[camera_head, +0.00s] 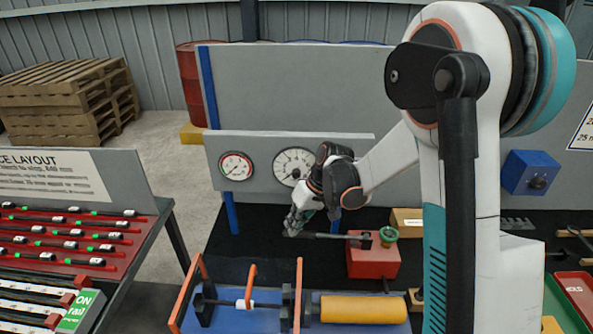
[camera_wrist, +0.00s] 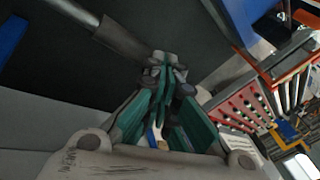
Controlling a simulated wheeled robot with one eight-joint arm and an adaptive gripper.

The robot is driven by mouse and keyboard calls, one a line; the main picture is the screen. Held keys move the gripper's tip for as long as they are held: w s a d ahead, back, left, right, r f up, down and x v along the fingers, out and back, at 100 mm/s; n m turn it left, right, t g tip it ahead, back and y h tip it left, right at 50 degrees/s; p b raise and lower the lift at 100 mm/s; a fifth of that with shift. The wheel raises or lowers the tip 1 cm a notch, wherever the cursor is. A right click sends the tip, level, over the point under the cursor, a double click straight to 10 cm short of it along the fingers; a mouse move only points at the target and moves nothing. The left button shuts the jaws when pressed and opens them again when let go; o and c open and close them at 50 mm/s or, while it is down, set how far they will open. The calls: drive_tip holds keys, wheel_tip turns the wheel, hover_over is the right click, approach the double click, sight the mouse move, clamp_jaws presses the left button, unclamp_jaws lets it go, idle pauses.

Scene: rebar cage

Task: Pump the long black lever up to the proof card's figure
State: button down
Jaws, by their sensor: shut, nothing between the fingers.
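The long black lever (camera_head: 328,236) runs left, roughly level, from a red pump box (camera_head: 373,262) with a green-rimmed cap (camera_head: 388,234). My gripper (camera_head: 296,226) is shut and empty at the lever's free left end. In the wrist view the fingertips (camera_wrist: 166,62) are together beside the lever's dark grey bar (camera_wrist: 122,40); I cannot tell whether they touch it. A small gauge (camera_head: 236,167) and a larger white dial (camera_head: 291,164) sit on the grey panel. My arm covers part of the larger dial. Their needles are too small to read. I cannot identify the proof card.
A yellow cylinder (camera_head: 364,309) lies on a blue base in front, beside an orange-framed fixture (camera_head: 299,292). Red racks with black rods (camera_head: 70,240) stand at left. A blue box (camera_head: 530,172) and a sign (camera_head: 584,128) are at right. Black bench surface shows left of the lever.

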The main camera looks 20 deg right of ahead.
drive_tip(key=shift+f, duration=0.1)
drive_tip(key=shift+f+b, duration=0.5)
drive_tip(key=shift+b, duration=0.05)
drive_tip(key=w+a+r+p+v, duration=0.1)
drive_tip(key=p+v, duration=0.5)
drive_tip(key=v, duration=0.4)
drive_tip(key=shift+s+r, duration=0.3)
drive_tip(key=shift+s, duration=0.05)
drive_tip(key=shift+a, duration=0.15)
drive_tip(key=c, duration=2.4)
unclamp_jaws()
